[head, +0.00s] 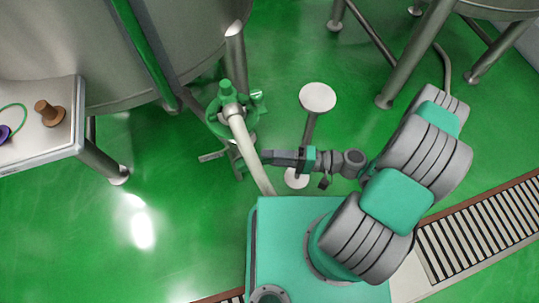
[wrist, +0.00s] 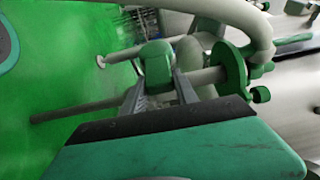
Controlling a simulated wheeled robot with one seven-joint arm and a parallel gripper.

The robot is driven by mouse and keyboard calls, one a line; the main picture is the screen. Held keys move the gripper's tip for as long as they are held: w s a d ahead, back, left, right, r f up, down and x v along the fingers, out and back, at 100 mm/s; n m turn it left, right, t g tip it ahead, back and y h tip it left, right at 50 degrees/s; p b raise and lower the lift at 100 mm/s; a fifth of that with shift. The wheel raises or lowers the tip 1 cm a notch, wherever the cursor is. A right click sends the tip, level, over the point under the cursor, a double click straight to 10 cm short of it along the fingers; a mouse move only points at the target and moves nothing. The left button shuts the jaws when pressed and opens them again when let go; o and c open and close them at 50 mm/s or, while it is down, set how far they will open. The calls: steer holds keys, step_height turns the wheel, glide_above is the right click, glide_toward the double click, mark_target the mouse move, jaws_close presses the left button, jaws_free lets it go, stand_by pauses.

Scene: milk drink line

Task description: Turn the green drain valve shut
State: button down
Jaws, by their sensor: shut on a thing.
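The green drain valve (head: 222,122) sits on pipework under the big steel tank, left of centre in the head view. A pale hose (head: 245,145) curves down in front of it. My gripper (head: 264,157) reaches in from the right, just below the valve body. In the wrist view my gripper (wrist: 160,88) has its two fingers on either side of a green grip (wrist: 156,62), which looks like the valve's handle. It is shut on that grip. In the head view, the hose and my gripper partly hide the handle, so its exact angle is unclear.
A steel stand with a round top (head: 317,96) stands close behind my arm. Tank legs (head: 407,70) are at the upper right. A steel table (head: 50,120) at the left holds a brown cone-shaped piece (head: 49,113). The green floor (head: 170,215) at lower left is clear.

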steer(key=c, duration=1)
jaws_free()
steer(key=shift+s, duration=0.1)
steer(key=shift+o, duration=0.2)
steer(key=shift+d, duration=0.1)
steer(key=d, duration=0.7)
steer(key=shift+s+d+f+p, duration=0.15)
steer(key=shift+s+d+p, duration=0.15)
steer(key=shift+p, duration=0.15)
